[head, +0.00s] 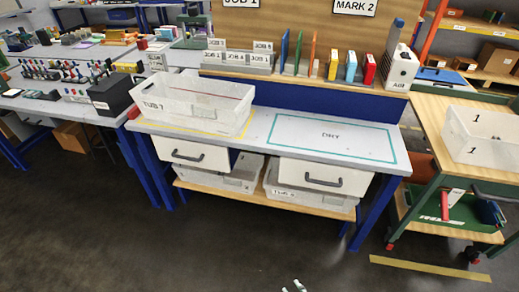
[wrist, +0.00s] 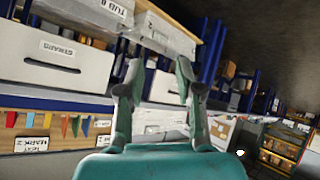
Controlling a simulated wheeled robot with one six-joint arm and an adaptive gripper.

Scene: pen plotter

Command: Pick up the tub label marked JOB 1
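Several small white label cards stand in a grey holder (head: 238,66) on the shelf at the back of the blue bench in the head view. Their lettering starts with JOB. The front right card (head: 260,58) may read JOB 1, but the print is too small to be sure. A larger board sign reading JOB 1 (head: 241,3) hangs above them. My gripper (wrist: 159,68) is open, its two fingers apart with nothing between them in the wrist view. Only its fingertips (head: 293,286) show at the bottom of the head view, far from the cards.
A clear tub marked TUB 7 (head: 193,103) stands on the bench's left, in front of the cards. The DRY area (head: 331,136) is bare. Coloured upright items and a white box (head: 401,67) stand right of the cards. A trolley (head: 445,150) stands at right. The floor in front is clear.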

